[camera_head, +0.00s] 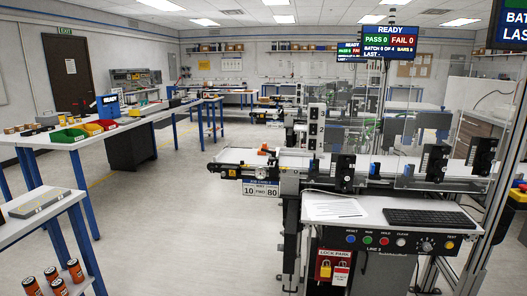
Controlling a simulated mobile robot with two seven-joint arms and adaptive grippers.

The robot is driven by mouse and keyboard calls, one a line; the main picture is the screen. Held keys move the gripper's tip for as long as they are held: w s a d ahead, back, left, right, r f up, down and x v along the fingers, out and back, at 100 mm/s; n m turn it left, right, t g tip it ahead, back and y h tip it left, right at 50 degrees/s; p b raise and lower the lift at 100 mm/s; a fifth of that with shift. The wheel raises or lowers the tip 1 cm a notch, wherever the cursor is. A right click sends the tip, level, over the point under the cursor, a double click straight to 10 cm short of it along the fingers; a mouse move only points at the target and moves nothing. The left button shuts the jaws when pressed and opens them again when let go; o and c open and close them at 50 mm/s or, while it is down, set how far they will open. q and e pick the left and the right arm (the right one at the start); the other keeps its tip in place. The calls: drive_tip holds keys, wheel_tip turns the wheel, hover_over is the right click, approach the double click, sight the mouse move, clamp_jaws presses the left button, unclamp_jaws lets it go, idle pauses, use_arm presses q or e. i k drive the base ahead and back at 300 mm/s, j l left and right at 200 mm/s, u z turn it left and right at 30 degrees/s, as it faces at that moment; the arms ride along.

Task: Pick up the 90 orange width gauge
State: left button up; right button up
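No number 90 can be read on any object. Several orange cylinders with dark ends (52,280) stand at the lower left, on or by the low shelf, and I cannot tell whether one is the width gauge. A small orange piece (264,149) sits at the near left end of the conveyor, above a sign (261,188) that shows 10 and 80. It is too small to identify. Neither of my grippers is in view.
A white table (85,142) with green, red and yellow bins stands at the left. The conveyor (385,172) and its control panel (385,243) with a keyboard (431,219) fill the right. The grey floor (180,220) between them is clear.

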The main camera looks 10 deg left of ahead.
sight(265, 146)
drive_tip(key=i+j+z, duration=0.1)
drive_tip(key=z, duration=1.95)
drive_tip(key=k+j+z, duration=0.1)
drive_tip(key=j+z, duration=0.15)
drive_tip(key=k+j+z, duration=0.2)
drive_tip(key=j, duration=0.15)
drive_tip(key=k+j+z, duration=0.1)
drive_tip(key=j+z, duration=0.15)
drive_tip(key=k+j+z, duration=0.15)
drive_tip(key=z, duration=0.2)
drive_tip(key=k+j+z, duration=0.15)
drive_tip(key=j+z, duration=0.2)
drive_tip(key=k+j+z, duration=0.15)
drive_tip(key=z, duration=0.2)
drive_tip(key=k+j+z, duration=0.2)
drive_tip(key=k+z, duration=0.55)
drive_tip(key=k+j+u, duration=0.15)
drive_tip(key=k, duration=0.35)
drive_tip(key=k+j+u, duration=0.1)
drive_tip(key=k+j, duration=0.15)
drive_tip(key=k, duration=0.3)
drive_tip(key=k+j+u, duration=0.55)
drive_tip(key=u, duration=0.15)
drive_tip(key=k+j+u, duration=0.15)
drive_tip(key=j, duration=0.3)
drive_tip(key=k+j+u, duration=0.15)
drive_tip(key=j, duration=0.3)
drive_tip(key=i, duration=0.05)
